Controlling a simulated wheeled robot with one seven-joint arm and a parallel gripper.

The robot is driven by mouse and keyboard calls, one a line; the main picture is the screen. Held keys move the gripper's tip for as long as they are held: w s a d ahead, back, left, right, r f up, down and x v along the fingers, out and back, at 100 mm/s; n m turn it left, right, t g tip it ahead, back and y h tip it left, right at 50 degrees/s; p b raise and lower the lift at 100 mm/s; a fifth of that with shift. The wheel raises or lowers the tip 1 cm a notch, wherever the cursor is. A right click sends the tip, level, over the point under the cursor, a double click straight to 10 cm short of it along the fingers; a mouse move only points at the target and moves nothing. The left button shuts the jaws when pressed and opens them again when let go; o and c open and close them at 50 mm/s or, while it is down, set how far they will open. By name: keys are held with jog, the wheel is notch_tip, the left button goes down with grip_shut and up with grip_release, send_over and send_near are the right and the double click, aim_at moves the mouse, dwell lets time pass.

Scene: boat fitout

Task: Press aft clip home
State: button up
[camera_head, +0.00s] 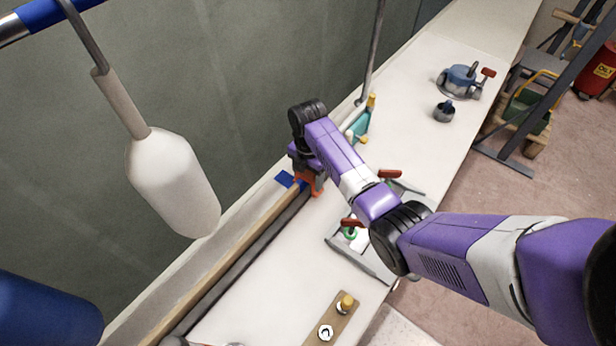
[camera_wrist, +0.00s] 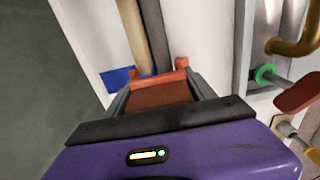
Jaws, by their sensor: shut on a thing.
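An orange clip (camera_head: 312,186) sits at the far end of the wooden strip and the dark hose, against the wall side of the white bench. My gripper (camera_head: 305,172) reaches down over it and is shut on it. In the wrist view the orange clip (camera_wrist: 160,94) lies between my gripper's two grey fingers (camera_wrist: 160,92), its raised ends touching or close to the strip and hose. The wooden strip (camera_wrist: 131,30) and dark hose (camera_wrist: 155,35) run away from the clip there. Whether the clip is fully seated is hidden by my gripper.
Blue tape (camera_head: 284,179) lies beside the clip. A grey tray (camera_head: 362,258) with red-handled valves stands to the right. A small board with fittings (camera_head: 331,320) lies nearer. A white fender (camera_head: 172,183) hangs at left. A blue pump (camera_head: 461,80) stands farther along the bench.

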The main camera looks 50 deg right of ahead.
jog(key=shift+s+f+b, duration=0.1)
jog(key=shift+f+b, duration=0.25)
jog(key=shift+f, duration=0.4)
dwell(0.5)
jog(key=o, duration=1.9)
jog(key=shift+r, duration=3.95)
